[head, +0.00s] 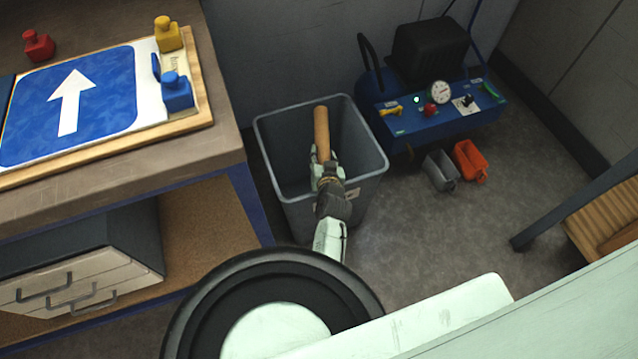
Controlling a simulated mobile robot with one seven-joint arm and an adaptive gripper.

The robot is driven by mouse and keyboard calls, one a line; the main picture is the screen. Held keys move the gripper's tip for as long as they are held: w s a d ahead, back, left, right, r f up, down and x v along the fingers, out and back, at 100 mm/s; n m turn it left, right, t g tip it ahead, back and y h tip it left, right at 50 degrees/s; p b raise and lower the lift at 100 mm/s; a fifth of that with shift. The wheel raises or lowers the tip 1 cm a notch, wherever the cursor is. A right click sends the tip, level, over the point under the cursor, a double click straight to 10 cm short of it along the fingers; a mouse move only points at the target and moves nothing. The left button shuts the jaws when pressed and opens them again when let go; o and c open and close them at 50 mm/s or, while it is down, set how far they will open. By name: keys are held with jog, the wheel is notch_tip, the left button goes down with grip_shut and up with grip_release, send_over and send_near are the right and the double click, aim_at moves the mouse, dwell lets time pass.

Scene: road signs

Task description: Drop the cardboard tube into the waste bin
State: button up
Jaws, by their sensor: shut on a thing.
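The cardboard tube (321,128) is a plain brown cylinder, seen in the head view over the opening of the waste bin. My gripper (323,158) is shut on the near end of the tube, and the tube's far end points away from me. The waste bin (268,140) is a grey, open-topped square bin standing on the floor. My gripper and wrist cover part of its near rim and front wall. How high the tube is above the rim is hard to tell.
A workbench (225,140) with a blue arrow sign (75,100) and several coloured stamp-like blocks stands left of the bin. A blue compressor (440,115) stands behind right. A grey bin (441,170) and an orange bin (470,160) lie on the floor. A wooden stool or bench (605,220) is far right.

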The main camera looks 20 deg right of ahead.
jog(key=o, duration=1.3)
jog(key=shift+f, duration=0.1)
notch_tip(320, 180, up, 10)
jog(key=shift+r, duration=0.1)
